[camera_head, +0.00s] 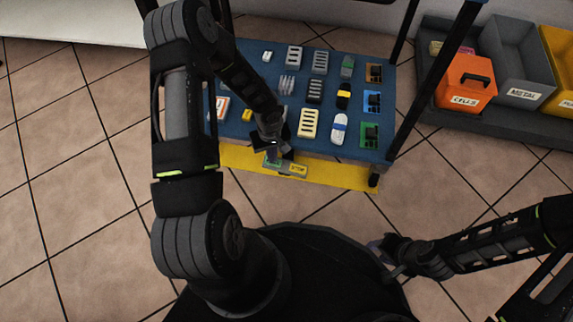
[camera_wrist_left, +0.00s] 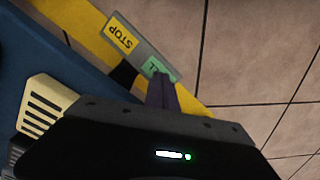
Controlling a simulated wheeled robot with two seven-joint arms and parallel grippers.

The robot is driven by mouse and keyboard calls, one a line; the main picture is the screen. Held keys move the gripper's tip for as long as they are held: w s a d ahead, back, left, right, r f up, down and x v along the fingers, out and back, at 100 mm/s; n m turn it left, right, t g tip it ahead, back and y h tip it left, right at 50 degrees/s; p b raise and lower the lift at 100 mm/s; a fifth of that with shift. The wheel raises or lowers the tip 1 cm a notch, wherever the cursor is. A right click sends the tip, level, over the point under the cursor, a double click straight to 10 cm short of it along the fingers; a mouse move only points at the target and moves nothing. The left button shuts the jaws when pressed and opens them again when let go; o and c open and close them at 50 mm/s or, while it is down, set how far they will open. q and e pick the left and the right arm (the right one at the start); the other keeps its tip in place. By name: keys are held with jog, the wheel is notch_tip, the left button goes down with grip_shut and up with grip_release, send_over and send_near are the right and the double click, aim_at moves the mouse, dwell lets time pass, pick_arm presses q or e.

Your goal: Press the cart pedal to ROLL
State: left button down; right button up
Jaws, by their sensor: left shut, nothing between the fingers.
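The cart pedal (camera_head: 286,171) is a grey plate on the yellow strip along the cart's near edge. Its yellow STOP half (camera_head: 298,169) lies to the right in the head view. In the left wrist view the STOP label (camera_wrist_left: 122,36) is clear, while the green half (camera_wrist_left: 155,66) is partly covered by my fingertips. My left gripper (camera_wrist_left: 161,84) is shut and empty, its tips at the green half; I cannot tell whether they touch it. In the head view my left gripper (camera_head: 273,156) points down there. My right gripper (camera_head: 380,247) is low beside my base, away from the cart; its jaw opening is unclear.
The cart's blue top (camera_head: 228,130) carries rows of small blocks and connectors, with dark posts at its corners. At the right are a grey METAL bin (camera_head: 515,60), an orange CELLS box (camera_head: 466,82) and a yellow bin (camera_head: 560,60). The tiled floor at left is clear.

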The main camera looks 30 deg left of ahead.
pick_arm(q)
jog(key=shift+f+b, duration=1.15)
jog(key=shift+f, duration=0.05)
dwell(0.4)
jog(key=shift+r+p, duration=2.4)
jog(key=shift+r, duration=1.2)
